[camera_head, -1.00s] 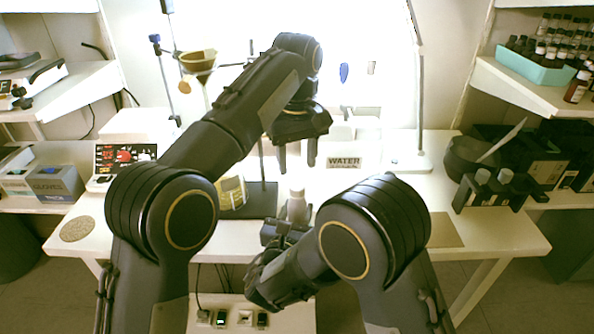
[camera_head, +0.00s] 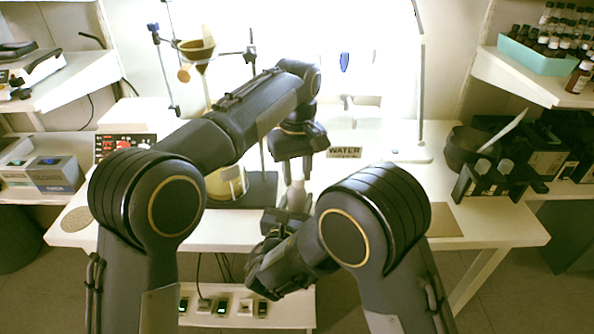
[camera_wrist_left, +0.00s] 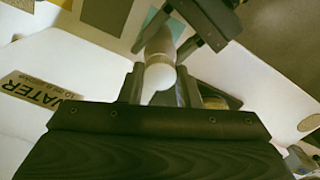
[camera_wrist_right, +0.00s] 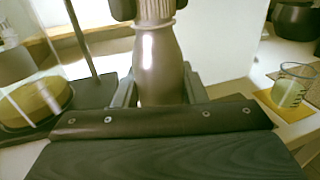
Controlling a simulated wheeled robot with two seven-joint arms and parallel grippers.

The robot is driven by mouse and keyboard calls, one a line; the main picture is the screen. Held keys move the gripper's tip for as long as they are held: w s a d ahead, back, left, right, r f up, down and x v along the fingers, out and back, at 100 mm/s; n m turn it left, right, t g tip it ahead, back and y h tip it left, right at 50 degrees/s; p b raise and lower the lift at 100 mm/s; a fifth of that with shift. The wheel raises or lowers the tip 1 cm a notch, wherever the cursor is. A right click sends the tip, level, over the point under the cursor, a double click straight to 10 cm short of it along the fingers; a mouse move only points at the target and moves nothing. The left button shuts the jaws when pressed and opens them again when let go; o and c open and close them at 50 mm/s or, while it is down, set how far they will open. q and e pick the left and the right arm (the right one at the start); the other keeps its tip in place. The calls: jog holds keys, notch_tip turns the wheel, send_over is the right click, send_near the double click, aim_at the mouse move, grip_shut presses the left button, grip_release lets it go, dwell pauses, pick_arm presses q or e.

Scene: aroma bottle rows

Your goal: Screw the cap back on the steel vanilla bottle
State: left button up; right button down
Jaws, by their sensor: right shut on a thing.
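The steel bottle (camera_head: 294,200) stands upright over the front of the table, in the middle of the head view. My right gripper (camera_wrist_right: 160,92) is shut on its body, seen in the right wrist view with the bottle's shiny side (camera_wrist_right: 158,65). The bottle's ribbed top (camera_wrist_right: 155,10) sits at that view's upper edge. In the left wrist view a pale rounded cap (camera_wrist_left: 160,75) shows on the bottle. My left gripper (camera_head: 294,178) points down above the bottle, its open fingers on either side of the cap. Whether the cap is fully seated cannot be told.
A WATER sign (camera_head: 344,152) stands behind, to the right. A funnel stand (camera_head: 197,55) and a beaker of yellowish liquid (camera_head: 228,183) are left of the bottle. Black holders with bottles (camera_head: 487,182) stand on the right.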

pick_arm(q)
jog(key=c, duration=0.4)
jog(key=m, duration=1.2)
jog(key=o, duration=1.2)
jog(key=shift+c, duration=0.2)
jog(key=shift+r, duration=3.7)
pick_arm(e)
jog(key=c, duration=0.8)
grip_release()
